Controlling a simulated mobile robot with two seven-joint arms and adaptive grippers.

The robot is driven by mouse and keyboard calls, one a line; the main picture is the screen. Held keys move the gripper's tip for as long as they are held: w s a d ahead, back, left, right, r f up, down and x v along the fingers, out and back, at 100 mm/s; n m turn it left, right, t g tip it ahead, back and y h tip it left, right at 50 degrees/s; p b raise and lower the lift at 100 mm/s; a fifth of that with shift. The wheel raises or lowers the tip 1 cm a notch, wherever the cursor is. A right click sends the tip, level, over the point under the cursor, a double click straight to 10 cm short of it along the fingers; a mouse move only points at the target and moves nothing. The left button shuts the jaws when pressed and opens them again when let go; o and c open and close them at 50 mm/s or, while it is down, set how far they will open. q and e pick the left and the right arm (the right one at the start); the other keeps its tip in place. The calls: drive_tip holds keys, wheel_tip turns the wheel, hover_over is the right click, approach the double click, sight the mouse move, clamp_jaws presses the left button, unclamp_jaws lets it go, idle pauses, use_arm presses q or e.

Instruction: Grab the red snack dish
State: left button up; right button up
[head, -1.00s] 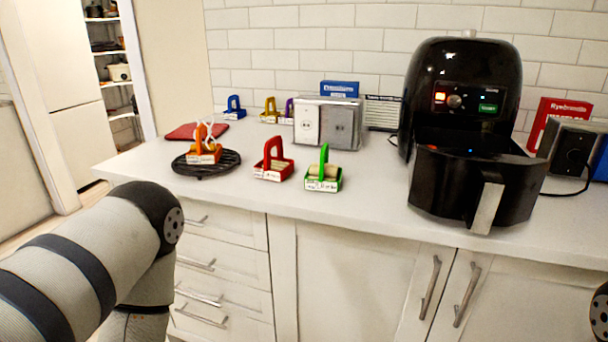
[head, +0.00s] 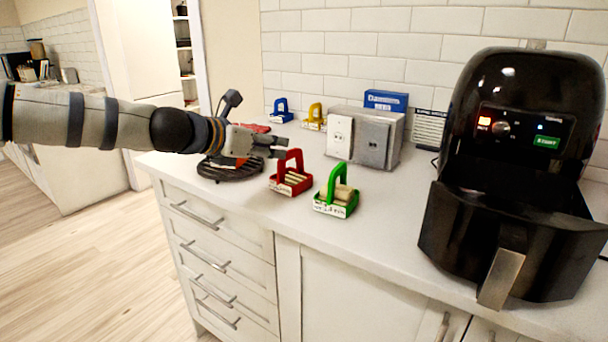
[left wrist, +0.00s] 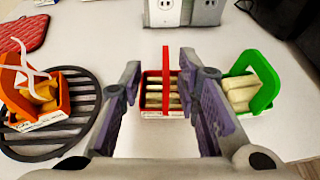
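The red snack dish (head: 291,182) is a small red tray with an upright arched handle and pale snack pieces inside, standing on the white counter. It also shows in the left wrist view (left wrist: 152,103), straight ahead between the fingers. My left gripper (head: 281,147) is open and empty, a little to the left of the dish's handle in the head view. In the left wrist view its two fingers (left wrist: 166,95) are spread apart on either side of the dish's handle, nearer the camera than the dish. My right gripper is in neither view.
A green snack dish (head: 338,197) stands close to the right. An orange dish (left wrist: 38,95) sits on a round black rack (left wrist: 85,85) to the left. Behind are an outlet box (head: 376,140), yellow (head: 315,117) and blue (head: 281,112) dishes. A black air fryer (head: 520,220) stands right.

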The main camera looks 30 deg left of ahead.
sight(297, 153)
use_arm(q)
drive_tip(key=x, duration=0.5)
drive_tip(key=shift+s+f, duration=0.15)
drive_tip(key=shift+f, duration=0.2)
drive_tip(key=x, duration=0.3)
drive_tip(key=f+b+x, duration=0.1)
drive_tip(key=x, duration=0.1)
drive_tip(key=shift+s+d, duration=0.1)
drive_tip(key=shift+d, duration=0.25)
drive_tip(key=shift+w, duration=0.25)
drive_tip(key=shift+s+r, duration=0.1)
drive_tip(key=shift+r, duration=0.25)
clamp_jaws()
